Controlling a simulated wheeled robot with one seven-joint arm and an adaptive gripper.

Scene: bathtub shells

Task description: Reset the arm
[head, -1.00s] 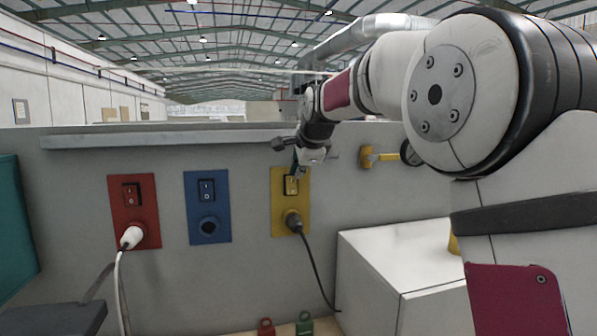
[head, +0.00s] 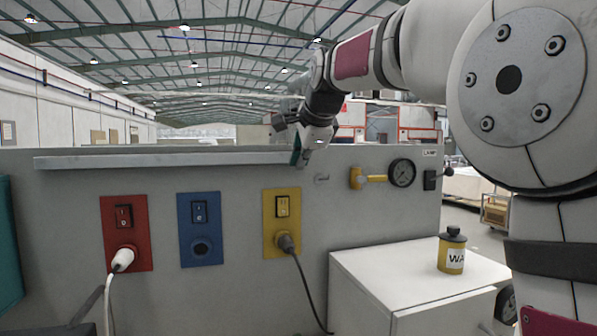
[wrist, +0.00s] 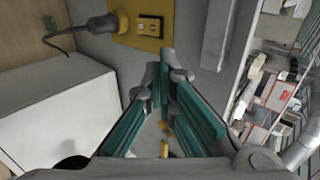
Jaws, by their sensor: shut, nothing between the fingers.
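My gripper (head: 298,158) is shut and empty in the head view. It is raised in front of the grey panel, at the height of the metal ledge and above the yellow switch plate (head: 269,240). In the wrist view my gripper (wrist: 168,72) shows its teal-lined fingers with the tips together. The yellow plate (wrist: 125,35) is beyond the tips there, with its switch and a dark plug. In the head view my arm reaches in from the upper right, bent, with its large joint close to the camera.
A red plate (head: 140,215) with a white plug and a blue plate (head: 187,230) with an empty socket are to the left. A ledge (head: 130,161) runs along the panel.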

